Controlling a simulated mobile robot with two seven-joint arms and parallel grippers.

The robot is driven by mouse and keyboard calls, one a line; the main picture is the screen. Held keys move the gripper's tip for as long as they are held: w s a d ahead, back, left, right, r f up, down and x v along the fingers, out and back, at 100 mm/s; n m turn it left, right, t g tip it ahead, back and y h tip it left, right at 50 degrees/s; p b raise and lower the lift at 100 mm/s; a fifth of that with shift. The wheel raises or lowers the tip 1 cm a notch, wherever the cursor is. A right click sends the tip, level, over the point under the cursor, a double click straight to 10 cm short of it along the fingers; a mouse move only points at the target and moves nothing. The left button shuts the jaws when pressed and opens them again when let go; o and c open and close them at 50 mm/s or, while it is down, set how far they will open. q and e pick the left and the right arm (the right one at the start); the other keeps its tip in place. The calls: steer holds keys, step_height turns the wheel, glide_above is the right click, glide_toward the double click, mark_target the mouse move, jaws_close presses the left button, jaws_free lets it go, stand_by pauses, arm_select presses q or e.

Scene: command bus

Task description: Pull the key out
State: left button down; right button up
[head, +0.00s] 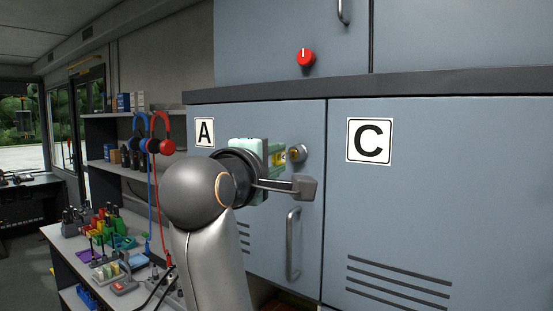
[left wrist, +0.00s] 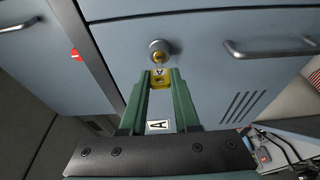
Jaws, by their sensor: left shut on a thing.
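The yellow key (head: 280,158) is at the round metal lock (head: 298,153) on the grey-blue cabinet door marked A (head: 204,132). In the left wrist view the key (left wrist: 160,80) has a small label with a letter, and its front end meets the lock (left wrist: 158,48). I cannot tell how deep the key sits in the lock. My left gripper (head: 277,157) is shut on the key, its green fingers (left wrist: 160,84) on either side of it, just in front of the door. My right gripper is not in view.
Door A has a vertical handle (head: 292,244) below the lock. Door C (head: 430,215) is to the right. A red knob (head: 306,57) is above the dark ledge (head: 400,86). Shelves and a bench (head: 62,236) with coloured items stand at the left, with red and blue headsets (head: 161,132) hanging there.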

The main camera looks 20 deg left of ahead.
arm_select(q)
steer(key=s+a, duration=0.2)
steer(key=s, duration=0.3)
steer(key=shift+s, duration=0.35)
stand_by(0.5)
